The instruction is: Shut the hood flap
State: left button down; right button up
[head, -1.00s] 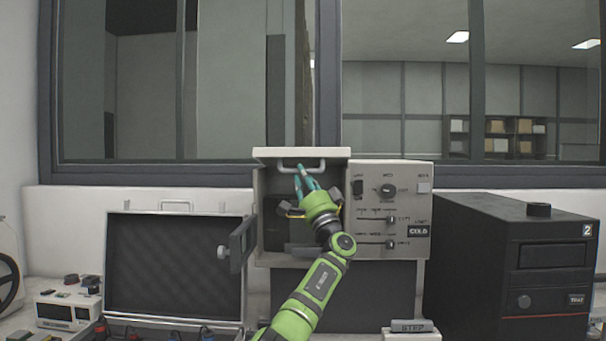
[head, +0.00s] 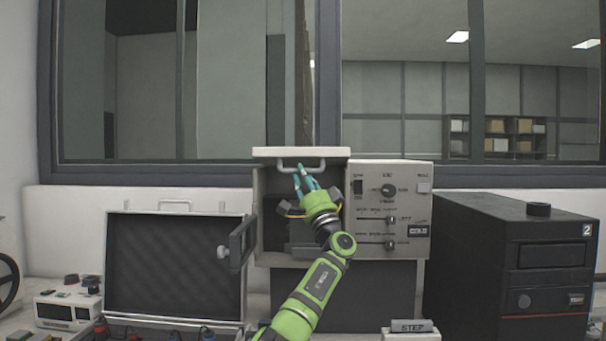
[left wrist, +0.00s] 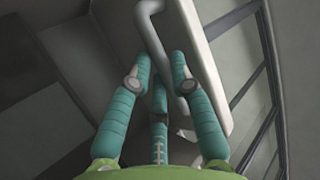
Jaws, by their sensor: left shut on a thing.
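The hood flap (head: 301,152) is a pale panel at the top of the grey press housing (head: 257,195). It is raised, and the housing's front stands open below it. A pale bar handle (head: 320,166) hangs from its front edge. My left gripper (head: 304,172) has its teal fingers up at this handle, shut on it. In the left wrist view, the handle (left wrist: 152,30) runs down between the fingertips (left wrist: 160,70), beside the pale flap (left wrist: 207,60). The housing's inside is dark and partly hidden by my arm. My right gripper is not in view.
A control panel (head: 410,205) with knobs and sliders adjoins the opening on the right. A small dark side door (head: 242,243) stands open on the left. An open foam-lined case (head: 170,265) and a black unit (head: 520,265) flank the press. A window lies behind.

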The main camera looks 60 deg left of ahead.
pick_arm(q)
jog(key=shift+w+a+f, duration=0.15)
jog(key=shift+a+f, duration=0.05)
jog(key=shift+a, duration=0.05)
jog(key=c, duration=1.1)
grip_release()
jog(key=shift+w+a+f+m+t, duration=0.2)
jog(key=shift+m+t, duration=0.1)
jog(key=shift+t, duration=0.1)
jog(key=w+d+f+b, duration=0.1)
jog(key=w+f+b, duration=0.1)
jog(key=f, duration=0.6)
jog(key=shift+w+b, duration=0.3)
jog(key=shift+w, duration=0.4)
